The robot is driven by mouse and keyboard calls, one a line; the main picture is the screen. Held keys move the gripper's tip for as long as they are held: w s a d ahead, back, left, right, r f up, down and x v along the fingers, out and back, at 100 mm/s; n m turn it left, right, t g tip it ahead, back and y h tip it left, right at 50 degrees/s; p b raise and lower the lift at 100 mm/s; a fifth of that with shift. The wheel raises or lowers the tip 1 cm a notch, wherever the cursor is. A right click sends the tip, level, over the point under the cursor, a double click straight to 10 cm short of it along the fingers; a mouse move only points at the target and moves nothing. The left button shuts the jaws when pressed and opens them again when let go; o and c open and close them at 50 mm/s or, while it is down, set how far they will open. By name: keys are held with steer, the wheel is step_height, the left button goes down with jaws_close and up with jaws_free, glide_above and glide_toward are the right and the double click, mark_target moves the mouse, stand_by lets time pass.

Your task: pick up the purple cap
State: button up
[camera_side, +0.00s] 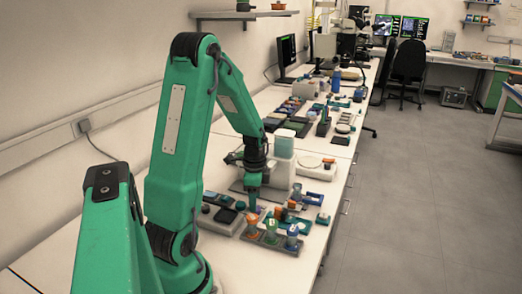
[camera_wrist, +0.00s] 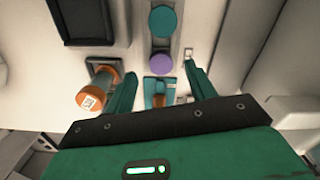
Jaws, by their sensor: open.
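The purple cap (camera_wrist: 161,62) is a round purple disc in the wrist view, lying on a dark tray just below a teal disc (camera_wrist: 162,20). My gripper (camera_wrist: 159,70) is open, with one green finger to the left of the cap and one to the right. The cap appears between the fingertips in that view; I cannot tell how far below them it is. In the side view my gripper (camera_side: 252,207) points down over the small trays on the bench. The purple cap is too small there to make out surely.
An orange-capped vial (camera_wrist: 90,97) stands close to the left finger in the wrist view. A black tray (camera_wrist: 82,18) lies at the upper left. In the side view, several coloured cups (camera_side: 270,228) stand in front of my gripper, and a white instrument (camera_side: 283,160) stands behind it.

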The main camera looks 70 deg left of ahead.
steer(key=shift+f, duration=1.65)
steer(key=shift+c, duration=0.4)
steer(key=c, duration=0.9)
